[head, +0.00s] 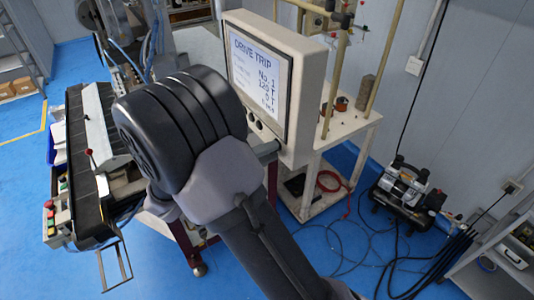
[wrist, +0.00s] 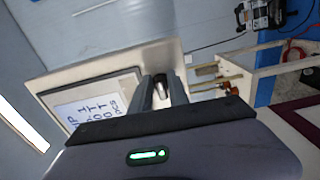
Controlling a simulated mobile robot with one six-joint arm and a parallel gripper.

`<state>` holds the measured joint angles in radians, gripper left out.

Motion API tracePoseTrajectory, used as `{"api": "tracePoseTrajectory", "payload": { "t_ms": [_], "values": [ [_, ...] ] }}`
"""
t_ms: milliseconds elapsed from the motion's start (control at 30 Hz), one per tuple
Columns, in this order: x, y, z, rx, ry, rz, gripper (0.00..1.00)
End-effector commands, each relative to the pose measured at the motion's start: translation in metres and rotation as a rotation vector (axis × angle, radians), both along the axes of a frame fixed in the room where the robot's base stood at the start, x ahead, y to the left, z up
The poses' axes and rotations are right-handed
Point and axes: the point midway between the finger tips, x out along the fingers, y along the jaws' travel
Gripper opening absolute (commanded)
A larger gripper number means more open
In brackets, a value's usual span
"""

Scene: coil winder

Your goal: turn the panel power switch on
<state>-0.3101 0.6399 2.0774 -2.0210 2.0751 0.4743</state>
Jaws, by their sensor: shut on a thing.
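The panel (head: 312,75) is a beige box with a lit screen (head: 260,80) reading "DRIVE TRIP" and several lines below. Small dark round controls (head: 252,120) sit on its front below the screen. In the wrist view the panel (wrist: 90,60) is tilted, with part of the screen (wrist: 95,115) at left. My gripper (wrist: 161,80) is at the panel's front beside the screen, its two grey fingers shut on a small switch knob (wrist: 160,93). The knob is mostly hidden between the fingers, so its setting cannot be read.
A white-topped stand (head: 345,125) with wooden posts and small coils is behind the panel. A black machine bed (head: 90,150) with a red-tipped lever is at left, with a button box (head: 50,218) at its end. A compressor (head: 408,190) and cables lie on the blue floor at right.

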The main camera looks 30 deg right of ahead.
Motion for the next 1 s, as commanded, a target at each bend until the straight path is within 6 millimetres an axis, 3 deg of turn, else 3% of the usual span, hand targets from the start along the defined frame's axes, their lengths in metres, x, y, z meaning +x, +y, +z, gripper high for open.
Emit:
{"api": "tracePoseTrajectory", "payload": {
  "t_ms": [267,300,333,800,867,1000],
  "values": [
    [0.000,0.000,0.000,0.000,0.001,0.000,0.00],
    [0.000,0.000,0.000,0.000,0.001,0.000,0.29],
    [0.000,0.000,0.000,0.000,0.001,0.000,0.34],
    [0.000,0.003,0.000,0.000,0.001,0.001,0.34],
    [0.000,0.009,0.000,-0.001,0.001,0.003,0.34],
    [0.000,0.041,0.001,0.000,0.002,0.007,0.34]
  ]
}}
